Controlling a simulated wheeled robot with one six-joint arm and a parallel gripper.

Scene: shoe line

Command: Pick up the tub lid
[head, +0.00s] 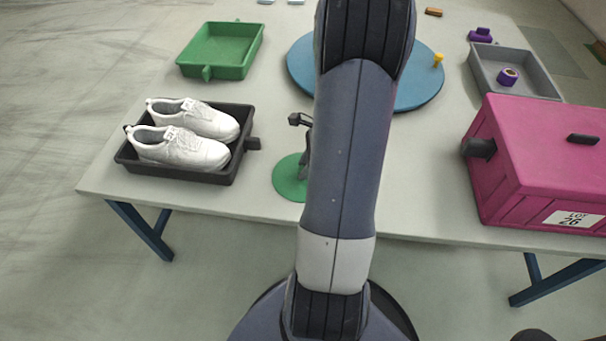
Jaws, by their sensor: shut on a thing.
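A pink box (500,180) labelled "LOT 26" stands at the table's right front. Its closed top (530,125) carries a dark handle (583,138); whether this is the tub lid is unclear.
White shoes (178,148) lie in a dark tray (205,176) at left. A green tray (232,71) is behind it. A blue round plate (408,97) is partly behind my arm. A grey tray (535,84) holds a purple roll (508,76). The front table area left of the pink box is clear.

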